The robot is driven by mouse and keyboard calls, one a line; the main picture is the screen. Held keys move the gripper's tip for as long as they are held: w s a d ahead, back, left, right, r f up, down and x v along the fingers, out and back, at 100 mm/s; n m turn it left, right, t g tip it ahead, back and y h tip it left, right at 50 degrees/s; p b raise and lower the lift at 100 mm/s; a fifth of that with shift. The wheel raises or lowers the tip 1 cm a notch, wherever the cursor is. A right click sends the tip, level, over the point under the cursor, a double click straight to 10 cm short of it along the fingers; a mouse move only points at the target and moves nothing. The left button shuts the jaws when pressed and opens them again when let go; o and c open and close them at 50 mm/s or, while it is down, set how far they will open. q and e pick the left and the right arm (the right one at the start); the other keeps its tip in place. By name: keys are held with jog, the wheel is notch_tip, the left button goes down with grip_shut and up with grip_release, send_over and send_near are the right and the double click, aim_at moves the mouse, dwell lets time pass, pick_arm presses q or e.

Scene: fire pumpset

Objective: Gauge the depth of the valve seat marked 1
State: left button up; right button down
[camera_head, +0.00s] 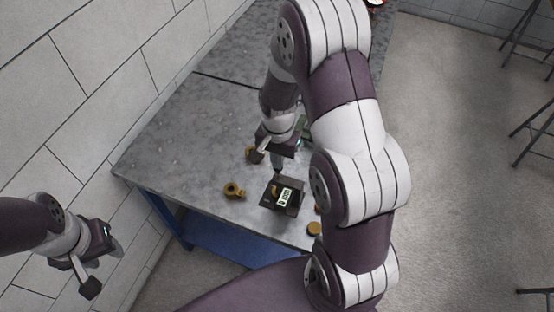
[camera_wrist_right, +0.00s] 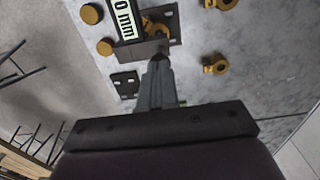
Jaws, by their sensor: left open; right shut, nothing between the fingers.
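A dark gauge with a lit "0 mm" display (camera_wrist_right: 124,18) stands at a dark base plate (camera_wrist_right: 172,16); the head view also shows the display (camera_head: 285,196). A brass ring part (camera_wrist_right: 155,29) sits on the plate, partly hidden by the gauge. Two more brass ring parts, one (camera_wrist_right: 215,65) near and one (camera_wrist_right: 222,3) at the top edge, lie on the table. I cannot read a number 1 on any of them. My right gripper (camera_wrist_right: 159,59) is shut and empty, just above the plate's edge. My left gripper (camera_head: 104,269) is open and empty, off the table.
The grey table (camera_head: 185,125) has free room at its left and back. Brass discs (camera_wrist_right: 92,13) (camera_wrist_right: 105,46) lie beside the gauge, and a dark slotted piece (camera_wrist_right: 125,84) is near them. A wall runs along the table's left side; stools stand at right.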

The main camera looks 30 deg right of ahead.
jog(key=shift+f+b, duration=0.45)
jog(key=shift+f, duration=0.25)
dwell(0.6)
notch_tip(320, 180, up, 7)
jog(key=p, duration=0.6)
jog(key=shift+r+p, duration=0.15)
jog(key=shift+p, duration=0.2)
